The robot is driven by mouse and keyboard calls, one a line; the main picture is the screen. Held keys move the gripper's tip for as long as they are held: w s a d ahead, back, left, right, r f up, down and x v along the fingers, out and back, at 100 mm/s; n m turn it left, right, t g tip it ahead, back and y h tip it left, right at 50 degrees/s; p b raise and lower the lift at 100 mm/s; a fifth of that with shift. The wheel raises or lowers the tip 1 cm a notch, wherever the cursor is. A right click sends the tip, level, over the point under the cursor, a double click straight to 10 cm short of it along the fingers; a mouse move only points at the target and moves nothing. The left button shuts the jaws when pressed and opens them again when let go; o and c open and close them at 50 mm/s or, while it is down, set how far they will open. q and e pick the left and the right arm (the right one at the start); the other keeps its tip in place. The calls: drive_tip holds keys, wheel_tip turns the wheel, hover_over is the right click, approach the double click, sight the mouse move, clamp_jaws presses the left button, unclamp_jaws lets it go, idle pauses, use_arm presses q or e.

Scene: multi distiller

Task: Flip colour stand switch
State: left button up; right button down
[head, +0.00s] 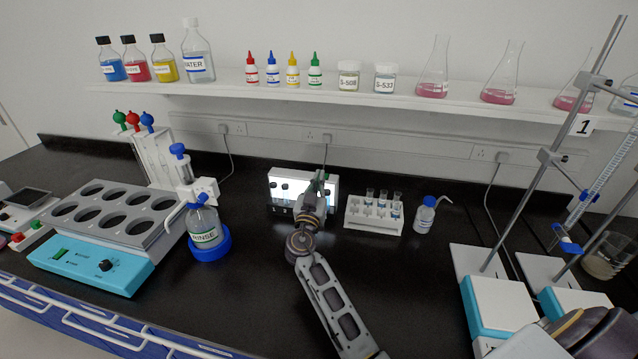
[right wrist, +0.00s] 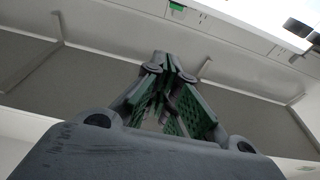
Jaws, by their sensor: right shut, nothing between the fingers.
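The colour stand (head: 328,184) appears to be the low white box with a lit front and dark round parts, near the back of the black bench. My right gripper (head: 319,178) is in front of it and hides part of its front. No switch on it can be made out in the head view. In the right wrist view, my right gripper's fingers (right wrist: 168,66) are together and empty. A small green part (right wrist: 177,7) on a white surface shows at the top there, apart from the fingertips. I cannot tell whether it is the switch. My left gripper is out of view.
A white rack of small vials (head: 374,216) and a small wash bottle (head: 424,216) stand right of my gripper. The rinse bottle (head: 205,226) and a teal-fronted heating block (head: 91,264) stand left. Stands with rods (head: 492,296) are at right. The bench front is mostly clear.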

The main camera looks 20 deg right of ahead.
sight(326, 176)
drive_tip(key=p+x, duration=0.2)
drive_tip(key=x, duration=0.6)
drive_tip(key=shift+w+d+r+p, duration=0.1)
drive_tip(key=shift+d+r+p, duration=0.1)
drive_tip(key=shift+p, duration=0.2)
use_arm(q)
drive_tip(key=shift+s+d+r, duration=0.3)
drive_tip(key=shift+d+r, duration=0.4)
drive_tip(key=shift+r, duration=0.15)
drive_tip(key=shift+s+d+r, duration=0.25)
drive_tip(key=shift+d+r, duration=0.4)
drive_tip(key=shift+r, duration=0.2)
use_arm(e)
drive_tip(key=shift+s+a+f, duration=0.15)
drive_tip(key=shift+f, duration=0.9)
drive_tip(key=shift+s+a+f, duration=0.15)
drive_tip(key=shift+f, duration=0.95)
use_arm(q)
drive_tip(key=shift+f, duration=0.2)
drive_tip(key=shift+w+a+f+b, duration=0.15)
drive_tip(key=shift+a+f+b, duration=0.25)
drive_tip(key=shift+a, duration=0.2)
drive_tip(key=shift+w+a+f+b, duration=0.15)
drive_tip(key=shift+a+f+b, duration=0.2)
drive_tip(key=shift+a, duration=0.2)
use_arm(e)
drive_tip(key=shift+f, duration=0.25)
